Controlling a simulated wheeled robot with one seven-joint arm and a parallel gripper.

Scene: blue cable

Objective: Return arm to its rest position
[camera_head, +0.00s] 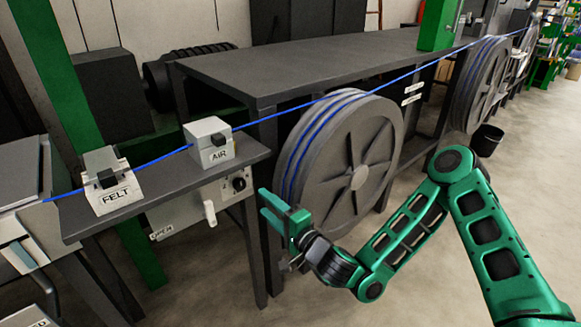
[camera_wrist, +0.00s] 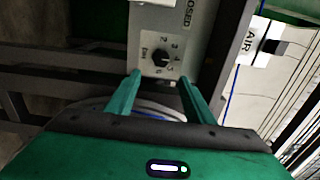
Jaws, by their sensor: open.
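My gripper (camera_head: 275,205) is open and empty in the head view, at the end of my green arm, which is bent. It is in front of the left edge of the large grey wheel (camera_head: 352,165), to the right of the control box with a knob (camera_head: 238,183). In the wrist view my gripper (camera_wrist: 162,88) has its two green fingers apart. The dial (camera_wrist: 160,58) shows between and beyond them. I cannot tell the exact gap between the fingers and the wheel.
The blue cable (camera_head: 270,116) runs through the FELT block (camera_head: 112,185) and AIR block (camera_head: 209,143), then past the wheel. A dark table (camera_head: 320,62) stands behind. A second wheel (camera_head: 483,85) and a black bucket (camera_head: 487,140) are at right. The floor (camera_head: 420,250) around my arm looks clear.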

